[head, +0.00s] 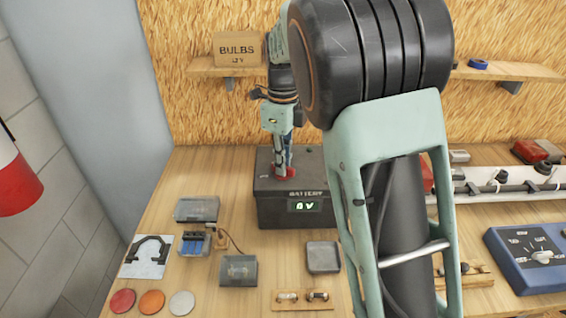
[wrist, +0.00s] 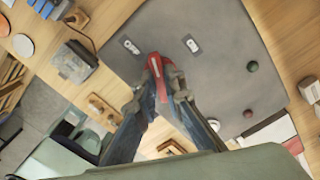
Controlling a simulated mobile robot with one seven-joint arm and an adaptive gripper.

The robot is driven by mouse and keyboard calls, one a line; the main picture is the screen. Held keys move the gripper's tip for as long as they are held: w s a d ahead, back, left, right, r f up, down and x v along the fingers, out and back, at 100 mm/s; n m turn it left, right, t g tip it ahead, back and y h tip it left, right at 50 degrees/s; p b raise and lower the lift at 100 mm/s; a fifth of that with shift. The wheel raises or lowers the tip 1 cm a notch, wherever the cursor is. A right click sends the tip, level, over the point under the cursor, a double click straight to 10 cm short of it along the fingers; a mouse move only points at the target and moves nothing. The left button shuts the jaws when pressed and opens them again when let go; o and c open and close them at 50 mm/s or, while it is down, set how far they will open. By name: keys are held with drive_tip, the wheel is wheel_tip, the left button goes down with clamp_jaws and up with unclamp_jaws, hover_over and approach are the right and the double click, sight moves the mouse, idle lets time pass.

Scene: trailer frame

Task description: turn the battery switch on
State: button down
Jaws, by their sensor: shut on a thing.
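The dark battery box (head: 275,212) stands on the bench in the head view. Its front is labelled BATTERY and its green display (head: 305,206) seems to read 0 V. A red switch handle (head: 287,172) sits on top of the box; it also shows in the wrist view (wrist: 156,64). My gripper (head: 282,165) points down at the box top, its fingers shut around the red handle. In the wrist view my gripper's fingertips (wrist: 155,88) hug the handle from both sides and hide its lower part. The switch's exact angle is hard to tell.
Small grey boxes (head: 240,270), a clamp-like part on a white card (head: 148,256) and coloured discs (head: 152,301) lie left and front of the battery. A blue dial panel (head: 530,258) stands right. A shelf with a BULBS box (head: 238,49) hangs behind.

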drive_tip(key=shift+r+m+p, duration=0.15)
drive_tip(key=shift+m+p, duration=0.5)
drive_tip(key=shift+m, duration=0.25)
drive_tip(key=shift+m+p, duration=0.85)
drive_tip(key=shift+m, duration=0.85)
drive_tip(key=shift+m+p, duration=1.2)
drive_tip(key=shift+m, duration=0.3)
drive_tip(key=shift+m+p, duration=0.5)
drive_tip(key=shift+m, duration=0.6)
